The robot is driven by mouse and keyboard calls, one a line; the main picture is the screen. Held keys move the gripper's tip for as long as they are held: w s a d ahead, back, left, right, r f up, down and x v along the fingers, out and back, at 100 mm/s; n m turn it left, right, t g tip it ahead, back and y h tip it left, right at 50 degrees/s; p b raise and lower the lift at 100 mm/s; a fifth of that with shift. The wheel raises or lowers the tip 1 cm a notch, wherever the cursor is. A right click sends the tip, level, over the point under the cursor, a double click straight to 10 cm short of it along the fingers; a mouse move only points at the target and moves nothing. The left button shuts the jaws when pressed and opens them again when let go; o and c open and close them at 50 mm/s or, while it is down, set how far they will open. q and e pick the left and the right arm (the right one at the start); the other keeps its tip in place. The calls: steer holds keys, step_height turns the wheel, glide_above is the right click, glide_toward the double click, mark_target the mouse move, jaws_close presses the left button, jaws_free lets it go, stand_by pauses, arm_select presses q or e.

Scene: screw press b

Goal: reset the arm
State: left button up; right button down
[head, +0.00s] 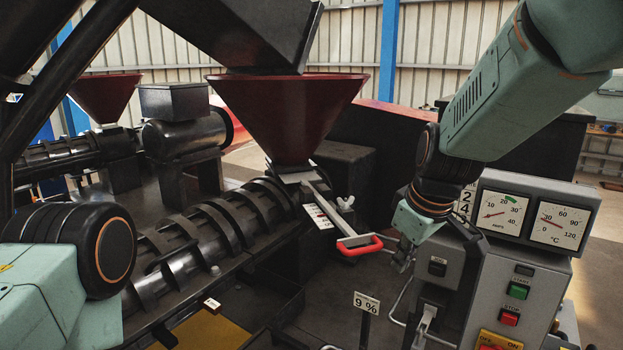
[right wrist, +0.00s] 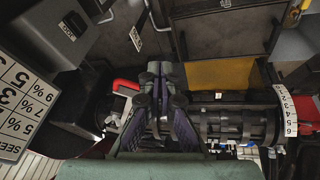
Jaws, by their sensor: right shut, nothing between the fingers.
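My right arm comes in from the upper right in the head view. Its gripper (head: 404,262) hangs in the air just left of the grey control panel, pointing down. A red handle (head: 361,246) on a flat metal slide under the dark red hopper (head: 288,110) is to its left, apart from it. In the right wrist view my right gripper (right wrist: 155,75) is shut and empty, and the red handle (right wrist: 124,86) shows beside it. Part of my left arm shows at the lower left of the head view; its gripper is out of view.
The control panel (head: 497,270) has two gauges, a green START button (head: 518,291) and a red STOP button (head: 509,317). The ribbed press barrel (head: 190,240) runs across the left. A second red hopper (head: 103,95) is behind.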

steer(key=d+f+m+t+h+b, duration=0.15)
steer(key=d+f+m+b, duration=0.3)
steer(key=f, duration=0.85)
steer(key=s+d+f+m+b, duration=0.1)
steer(key=s+f+b, duration=0.3)
steer(key=f, duration=0.5)
steer(key=s+d+f+m+b, duration=0.1)
steer(key=s+d+f+b, duration=0.3)
steer(key=f, duration=0.6)
steer(key=s+a+f+m+g+b, duration=0.1)
steer(key=s+f+g+b, duration=0.4)
steer(key=s+f+b, duration=0.7)
steer(key=s+a+f, duration=0.1)
steer(key=s+f, duration=1.4)
steer(key=s, duration=0.1)
steer(key=shift+s+m+y+b, duration=0.35)
steer(key=shift+b, duration=0.05)
steer(key=shift+w+f, duration=0.1)
